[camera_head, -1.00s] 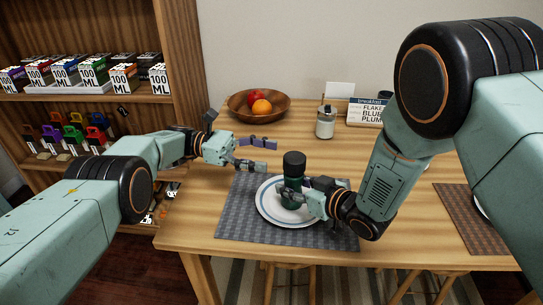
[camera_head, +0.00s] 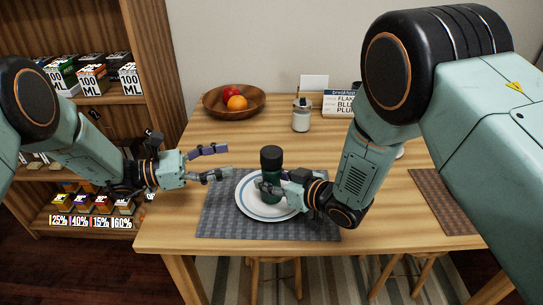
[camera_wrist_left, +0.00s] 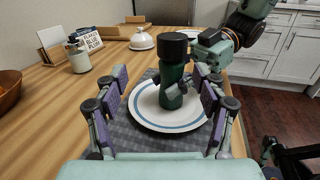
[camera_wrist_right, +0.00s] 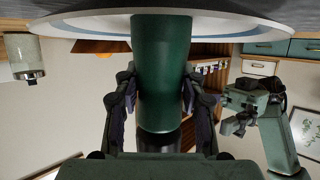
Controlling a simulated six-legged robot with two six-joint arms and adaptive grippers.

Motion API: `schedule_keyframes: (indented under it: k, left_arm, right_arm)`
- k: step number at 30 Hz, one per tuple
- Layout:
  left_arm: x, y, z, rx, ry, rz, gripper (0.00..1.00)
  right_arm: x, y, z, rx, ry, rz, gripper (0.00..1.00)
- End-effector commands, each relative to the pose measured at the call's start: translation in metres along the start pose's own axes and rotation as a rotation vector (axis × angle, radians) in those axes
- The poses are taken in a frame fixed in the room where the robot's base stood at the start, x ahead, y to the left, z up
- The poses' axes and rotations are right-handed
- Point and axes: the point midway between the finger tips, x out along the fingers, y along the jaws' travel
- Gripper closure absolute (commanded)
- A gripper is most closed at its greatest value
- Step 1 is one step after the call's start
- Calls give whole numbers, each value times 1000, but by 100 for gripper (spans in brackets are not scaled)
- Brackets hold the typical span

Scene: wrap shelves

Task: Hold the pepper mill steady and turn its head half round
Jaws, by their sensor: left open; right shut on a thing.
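The pepper mill (camera_head: 271,160) has a dark green body and a black head. It stands upright on a white plate with a blue ring (camera_head: 243,207). My right gripper (camera_head: 270,189) is shut on the mill's green body, low down, from the right. In the right wrist view the green body (camera_wrist_right: 161,65) fills the space between the fingers. My left gripper (camera_head: 218,162) is open and empty, left of the mill. In the left wrist view the mill (camera_wrist_left: 172,75) stands ahead between the open fingers, apart from them. The black head (camera_wrist_left: 173,45) is clear of both grippers.
A grey placemat (camera_head: 220,222) lies under the plate. A wooden fruit bowl (camera_head: 212,103), a jar (camera_head: 302,116) and a breakfast sign (camera_head: 340,101) stand at the back of the table. Shelves (camera_head: 150,60) stand at the left. Table space behind the mill is clear.

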Motion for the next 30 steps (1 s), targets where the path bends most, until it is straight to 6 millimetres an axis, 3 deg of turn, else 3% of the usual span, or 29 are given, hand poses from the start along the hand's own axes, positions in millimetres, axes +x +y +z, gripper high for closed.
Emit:
schedule_keyframes:
  k: [6, 14, 30]
  left_arm:
    - [-5, -21, 2, -7, 18, 48, 30]
    - [3, -28, 2, -7, 28, 59, 30]
    - [94, -22, -1, -8, 28, 57, 30]
  right_arm:
    - [0, 0, 0, 0, 1, 0, 98]
    - [0, 0, 0, 0, 1, 0, 98]
    - [0, 0, 0, 0, 1, 0, 98]
